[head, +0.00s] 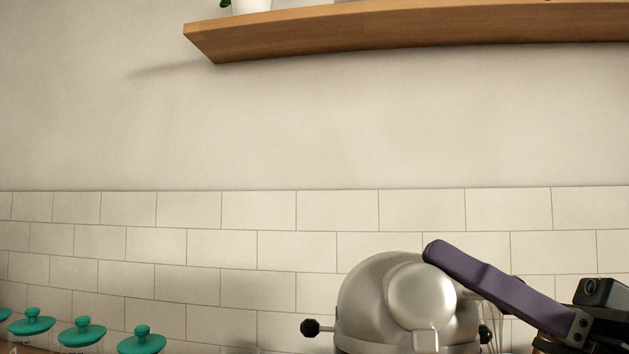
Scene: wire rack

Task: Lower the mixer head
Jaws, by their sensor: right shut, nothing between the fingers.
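The mixer's silver head (375,297) shows at the bottom, right of centre, with a rounded top and a round front cap. A black knob (310,328) sticks out at its left. The lower part of the mixer is cut off by the picture's edge, and its tilt is hard to tell. My right gripper (436,252) comes in from the lower right, its purple fingers shut and empty. Its tip overlaps the upper right of the mixer head; whether it touches is not clear. Thin wires, perhaps of a whisk, show beside the head below the fingers. My left gripper is not in view.
Teal lids with knobs (82,332) stand in a row at the lower left. A wooden shelf (400,32) with a white pot (251,5) hangs high on the wall. The tiled wall (250,208) is behind the mixer. The space between shelf and mixer is clear.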

